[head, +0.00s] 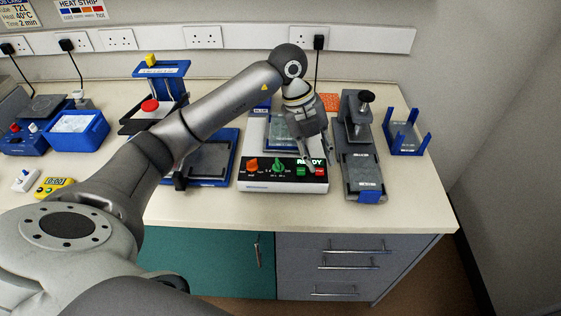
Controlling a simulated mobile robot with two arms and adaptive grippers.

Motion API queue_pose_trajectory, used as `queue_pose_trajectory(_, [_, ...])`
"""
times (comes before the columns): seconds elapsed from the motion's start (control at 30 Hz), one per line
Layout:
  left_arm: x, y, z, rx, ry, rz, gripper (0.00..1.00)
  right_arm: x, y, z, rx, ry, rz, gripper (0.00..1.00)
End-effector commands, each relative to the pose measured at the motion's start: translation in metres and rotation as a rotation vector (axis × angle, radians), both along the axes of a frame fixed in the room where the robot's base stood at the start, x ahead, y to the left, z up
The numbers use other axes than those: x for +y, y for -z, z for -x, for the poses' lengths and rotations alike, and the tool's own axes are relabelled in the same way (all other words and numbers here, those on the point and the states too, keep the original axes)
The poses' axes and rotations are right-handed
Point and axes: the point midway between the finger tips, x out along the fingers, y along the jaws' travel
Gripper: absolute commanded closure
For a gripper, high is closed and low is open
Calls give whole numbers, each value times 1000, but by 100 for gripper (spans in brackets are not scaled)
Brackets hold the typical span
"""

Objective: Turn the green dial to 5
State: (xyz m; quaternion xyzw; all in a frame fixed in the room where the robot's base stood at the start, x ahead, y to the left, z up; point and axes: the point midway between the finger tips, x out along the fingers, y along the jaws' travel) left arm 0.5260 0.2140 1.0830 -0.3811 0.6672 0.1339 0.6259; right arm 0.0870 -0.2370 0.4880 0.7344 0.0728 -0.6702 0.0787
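The green dial (279,167) is on the front panel of a white device (283,187), between an orange dial (252,166) and the buttons. The small markings around the green dial are too fine to read for its setting. My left gripper (317,158) hangs over the right part of the device, in front of the lit READY display (304,161). It is to the right of the green dial and appears apart from it. Its fingers overlap in this view, so their opening is unclear. My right gripper is not in view.
A green button (300,172) and a red button (320,171) are right of the dial. A grey instrument (360,160) stands close on the right, with a blue rack (407,137) beyond. A blue-edged tray (208,165) is on the left. Bench in front is clear.

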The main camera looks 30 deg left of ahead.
Motion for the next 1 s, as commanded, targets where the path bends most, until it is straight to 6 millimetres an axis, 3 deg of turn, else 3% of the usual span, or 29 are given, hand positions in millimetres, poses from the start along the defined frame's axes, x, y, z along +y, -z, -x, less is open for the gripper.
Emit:
queue_pose_trajectory(0.03, [26,-5,-2,24,-51,-88,71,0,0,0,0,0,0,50])
queue_pose_trajectory(0.1, [56,-11,-1,59,-118,-192,71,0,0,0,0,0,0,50])
queue_pose_trajectory(0.2, [85,-18,2,94,-189,-288,71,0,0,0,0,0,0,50])
queue_pose_trajectory(0.3, [97,-21,4,113,-223,-333,71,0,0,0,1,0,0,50])
queue_pose_trajectory(0.47, [99,-10,5,119,-229,-340,71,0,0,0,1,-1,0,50])
queue_pose_trajectory(1.0, [99,76,5,118,-227,-339,71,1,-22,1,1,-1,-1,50])
